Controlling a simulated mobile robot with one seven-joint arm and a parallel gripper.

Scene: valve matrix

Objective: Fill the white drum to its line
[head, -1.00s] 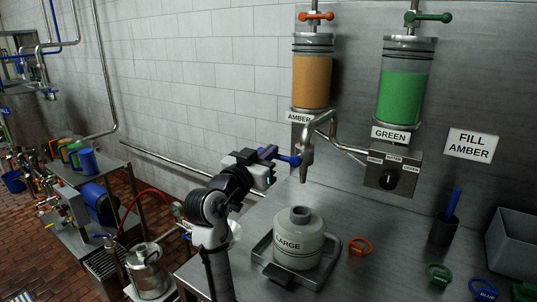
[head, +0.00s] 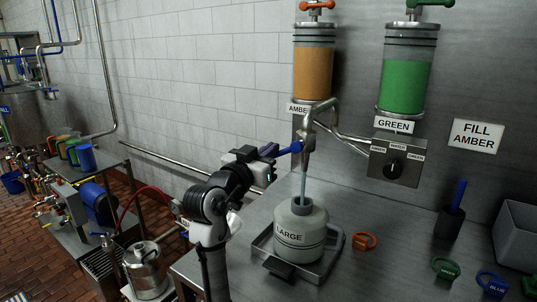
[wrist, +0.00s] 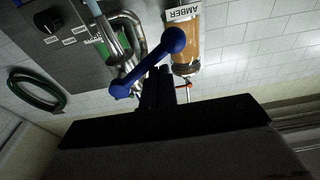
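A pale grey-white drum labelled LARGE (head: 300,240) stands upright in a metal tray (head: 262,243) under the tap (head: 307,147). A thin pale blue stream (head: 303,185) runs from the tap into the drum's open neck. The level inside and any line are not visible to me. My gripper (head: 274,151) is at the blue tap lever (head: 290,147). In the wrist view the dark fingers (wrist: 158,85) are close together and meet the blue lever (wrist: 148,63) with its ball ends; the contact is partly hidden.
Amber (head: 313,75) and green (head: 406,85) cylinders hang on the wall. A selector knob (head: 393,168) sits beside a FILL AMBER sign (head: 476,136). Orange (head: 364,241), green (head: 446,268) and blue (head: 492,284) rings lie on the bench. A grey bin (head: 518,232) stands at right.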

